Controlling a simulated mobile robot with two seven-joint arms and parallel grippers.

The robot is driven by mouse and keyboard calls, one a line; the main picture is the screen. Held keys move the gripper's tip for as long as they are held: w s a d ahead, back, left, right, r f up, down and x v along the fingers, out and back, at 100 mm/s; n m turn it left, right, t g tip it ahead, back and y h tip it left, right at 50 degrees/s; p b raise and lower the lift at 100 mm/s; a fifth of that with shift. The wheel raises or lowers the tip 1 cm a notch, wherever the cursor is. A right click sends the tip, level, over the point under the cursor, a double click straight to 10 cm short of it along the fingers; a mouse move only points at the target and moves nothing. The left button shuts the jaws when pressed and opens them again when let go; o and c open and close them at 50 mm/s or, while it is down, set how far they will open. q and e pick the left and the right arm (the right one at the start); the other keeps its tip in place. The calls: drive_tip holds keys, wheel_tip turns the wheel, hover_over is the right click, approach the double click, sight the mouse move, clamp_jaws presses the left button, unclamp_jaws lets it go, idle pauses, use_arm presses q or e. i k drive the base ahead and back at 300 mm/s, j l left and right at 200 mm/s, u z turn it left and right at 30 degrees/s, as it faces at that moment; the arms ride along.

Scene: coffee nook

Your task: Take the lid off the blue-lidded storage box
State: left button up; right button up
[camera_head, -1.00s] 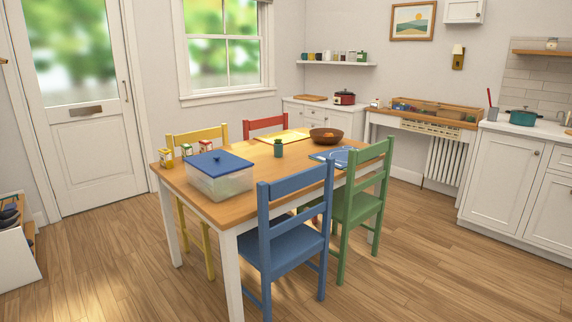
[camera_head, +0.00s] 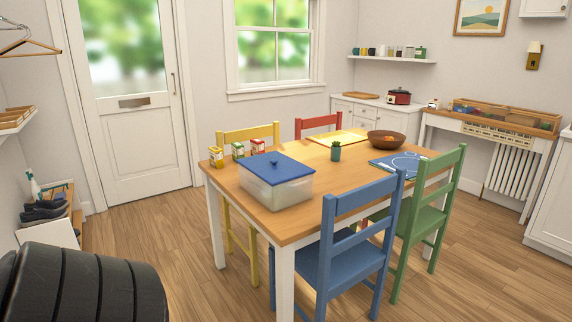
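The storage box (camera_head: 275,192) stands on the near left part of the wooden table (camera_head: 290,230). It has clear, pale sides. Its blue lid (camera_head: 276,168) lies flat on top with a small blue knob in the middle. The lid appears to be on the box all round. Neither of my grippers is in view. A dark, ribbed rounded shape at the bottom left hides part of the floor; it may be a part of my arm.
A blue chair (camera_head: 350,245) and green chair (camera_head: 425,220) block the table's near right side. Floor left of the table is open.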

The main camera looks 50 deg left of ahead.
sight(274, 167)
drive_tip(key=j+z, duration=0.2)
drive_tip(key=j, duration=0.75)
drive_tip(key=k+j+z, duration=0.1)
drive_tip(key=j+z, duration=0.15)
drive_tip(key=j, duration=1.3)
drive_tip(key=k+j, duration=0.15)
drive_tip(key=j, duration=1.1)
